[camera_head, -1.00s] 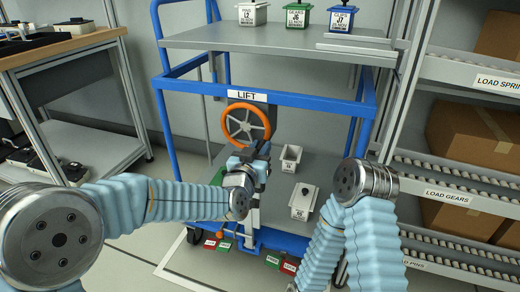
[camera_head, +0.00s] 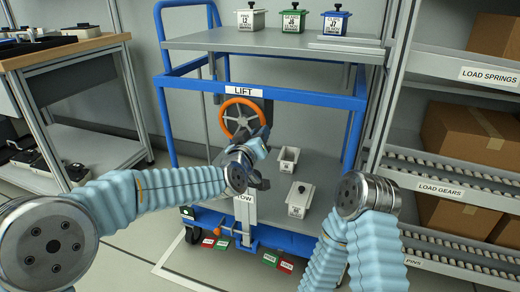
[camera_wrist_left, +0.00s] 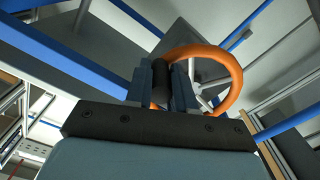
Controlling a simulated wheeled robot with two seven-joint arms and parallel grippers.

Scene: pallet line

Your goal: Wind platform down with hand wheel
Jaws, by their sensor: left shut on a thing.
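The orange hand wheel (camera_head: 241,117) with grey spokes stands upright under the LIFT label of a blue cart. My left gripper (camera_head: 262,141) is at the wheel's lower right. In the left wrist view its fingers (camera_wrist_left: 161,80) are shut on the wheel's dark handle knob (camera_wrist_left: 160,69), with the orange rim (camera_wrist_left: 230,72) beside them. The grey platform (camera_head: 205,40) is the cart's upper deck and carries white, green and blue bins (camera_head: 292,20). My right arm stands at the right; its gripper is not visible.
Two white bins (camera_head: 298,198) sit on the cart's lower deck. A workbench (camera_head: 70,47) stands at the left. A roller rack with cardboard boxes (camera_head: 465,133) stands at the right. Red and green tags (camera_head: 270,258) show along the cart's lower front edge.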

